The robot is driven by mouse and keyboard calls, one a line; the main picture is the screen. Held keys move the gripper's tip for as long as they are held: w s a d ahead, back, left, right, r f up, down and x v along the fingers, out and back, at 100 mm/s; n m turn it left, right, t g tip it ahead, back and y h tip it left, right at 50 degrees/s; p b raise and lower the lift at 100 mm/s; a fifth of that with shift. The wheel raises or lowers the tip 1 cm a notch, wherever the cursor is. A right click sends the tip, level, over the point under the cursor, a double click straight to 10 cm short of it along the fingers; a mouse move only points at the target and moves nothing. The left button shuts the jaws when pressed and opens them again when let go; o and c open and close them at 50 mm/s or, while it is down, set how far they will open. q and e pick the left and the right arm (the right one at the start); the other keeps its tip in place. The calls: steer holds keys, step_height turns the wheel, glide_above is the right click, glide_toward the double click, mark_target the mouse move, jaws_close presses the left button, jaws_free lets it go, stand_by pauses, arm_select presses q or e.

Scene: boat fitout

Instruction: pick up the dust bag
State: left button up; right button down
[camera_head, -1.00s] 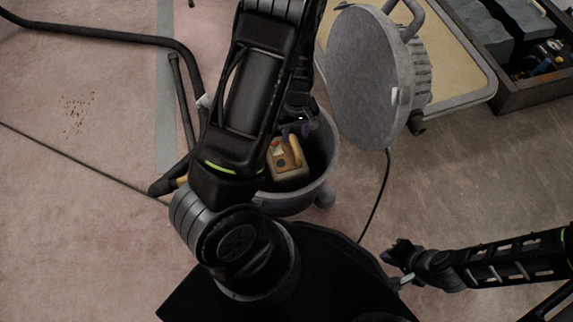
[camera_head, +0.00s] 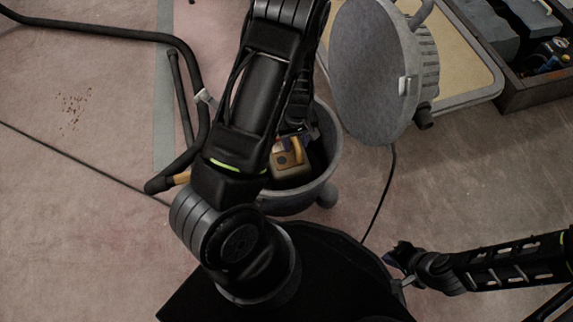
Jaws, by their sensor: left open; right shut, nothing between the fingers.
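The dust bag (camera_head: 287,164) is a beige block with an orange-tan collar. It sits inside the open grey vacuum drum (camera_head: 325,178). My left arm hides its left part. My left gripper (camera_head: 300,132) is open over the drum's mouth, at the far side of the bag. The arm partly hides its fingers, and I cannot tell whether they touch the bag. My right gripper (camera_head: 396,257) is shut and empty, low at the right, away from the drum.
The vacuum's round grey lid (camera_head: 372,75) stands tilted beside the drum, against a beige-topped platform (camera_head: 462,65). A black hose (camera_head: 130,37) lies at the left. A thin cable (camera_head: 382,195) crosses the floor. A toolbox (camera_head: 530,88) is at the upper right.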

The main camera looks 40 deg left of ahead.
arm_select(q)
steer(key=shift+f, duration=0.15)
steer(key=shift+c, duration=0.2)
stand_by(0.3)
jaws_close()
stand_by(1.2)
